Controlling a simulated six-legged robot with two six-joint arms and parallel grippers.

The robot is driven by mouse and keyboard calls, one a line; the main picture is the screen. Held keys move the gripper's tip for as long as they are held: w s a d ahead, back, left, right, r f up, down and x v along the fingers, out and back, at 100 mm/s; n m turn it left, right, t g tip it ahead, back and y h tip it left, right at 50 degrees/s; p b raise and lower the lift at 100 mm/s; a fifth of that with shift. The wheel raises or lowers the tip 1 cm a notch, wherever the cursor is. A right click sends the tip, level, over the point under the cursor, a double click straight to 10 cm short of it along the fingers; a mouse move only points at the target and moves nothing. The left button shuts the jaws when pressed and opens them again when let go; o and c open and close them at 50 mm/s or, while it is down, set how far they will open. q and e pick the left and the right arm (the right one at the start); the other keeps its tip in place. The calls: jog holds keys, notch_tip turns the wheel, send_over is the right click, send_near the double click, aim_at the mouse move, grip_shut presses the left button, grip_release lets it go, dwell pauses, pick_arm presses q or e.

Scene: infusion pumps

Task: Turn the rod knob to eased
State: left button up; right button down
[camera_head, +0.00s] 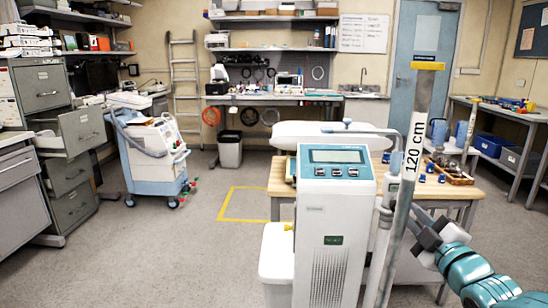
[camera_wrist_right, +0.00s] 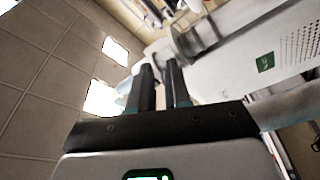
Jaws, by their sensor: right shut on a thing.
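A white pump device (camera_head: 335,220) with a small screen stands upright in the middle of the head view. Beside it on the right is a slightly tilted grey rod (camera_head: 409,150) marked "120 cm", with a yellow top. My right gripper (camera_head: 430,238), on its teal arm, is at the right side of the rod's lower part. Its fingers (camera_wrist_right: 162,85) are close together in the right wrist view, shut on the rod knob, which they mostly hide. The knob's exact angle cannot be told. My left gripper is not in view.
A wooden table (camera_head: 283,178) with small blue parts stands behind the device. A blue and white cart (camera_head: 152,158) is at the left, near grey drawer cabinets (camera_head: 78,135). The floor between cart and device is clear, with a yellow outline (camera_head: 232,187).

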jog(key=shift+a+r+b+v, duration=0.1)
jog(key=shift+b+v, duration=0.4)
jog(key=shift+v, duration=0.4)
jog(key=shift+a+r+b+v, duration=0.15)
jog(key=shift+b+v, duration=0.4)
jog(key=shift+v, duration=0.3)
jog(key=shift+a+r+b+v, duration=0.1)
jog(key=shift+b+v, duration=0.4)
jog(key=shift+v, duration=0.4)
